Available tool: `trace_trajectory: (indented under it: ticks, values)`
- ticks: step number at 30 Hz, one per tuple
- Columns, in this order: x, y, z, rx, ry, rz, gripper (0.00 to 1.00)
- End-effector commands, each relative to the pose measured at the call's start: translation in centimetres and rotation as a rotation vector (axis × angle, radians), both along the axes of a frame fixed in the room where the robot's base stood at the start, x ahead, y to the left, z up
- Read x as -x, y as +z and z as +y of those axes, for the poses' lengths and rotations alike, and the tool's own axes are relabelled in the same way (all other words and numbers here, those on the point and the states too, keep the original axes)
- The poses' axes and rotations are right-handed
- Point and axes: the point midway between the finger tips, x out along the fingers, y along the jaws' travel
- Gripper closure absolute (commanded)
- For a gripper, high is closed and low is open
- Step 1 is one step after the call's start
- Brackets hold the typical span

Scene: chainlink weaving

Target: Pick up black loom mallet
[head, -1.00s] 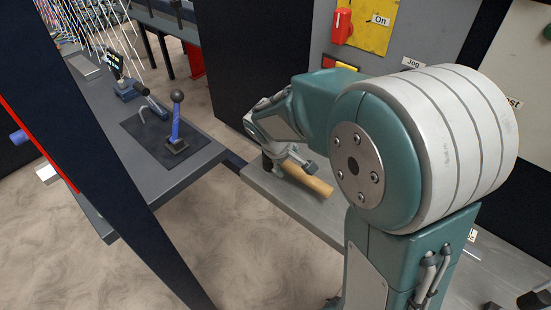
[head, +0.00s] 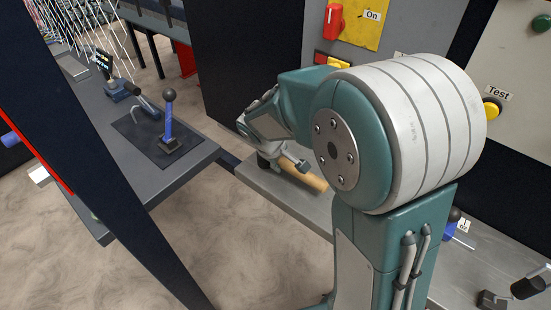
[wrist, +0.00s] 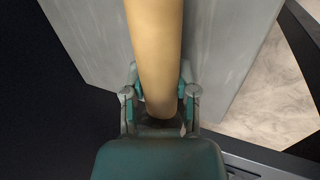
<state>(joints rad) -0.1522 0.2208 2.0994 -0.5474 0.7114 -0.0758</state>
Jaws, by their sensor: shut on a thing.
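The loom mallet shows a pale wooden handle (head: 314,182) and a dark head (head: 263,161) in the head view, at the end of the grey metal ledge. My gripper (head: 291,163) is over it, shut on the handle and hiding its middle part. In the wrist view the handle (wrist: 155,45) runs up the picture from between the two fingers of my gripper (wrist: 158,98). The head is not clear there. I cannot tell whether the mallet touches the ledge.
The grey ledge (head: 278,205) lies below my arm, with a control panel (head: 400,28) behind it. A dark grey table (head: 200,160) with a blue-shafted lever (head: 168,120) stands left across a gap. A dark post (head: 110,185) crosses the left foreground.

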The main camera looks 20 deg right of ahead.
Motion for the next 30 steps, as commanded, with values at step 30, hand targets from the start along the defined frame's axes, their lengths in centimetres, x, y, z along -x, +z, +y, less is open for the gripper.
trace_trajectory:
  ticks: [30]
  values:
    - [12.0, 12.6, 5.3, -0.001, 0.004, -0.004, 1.0]
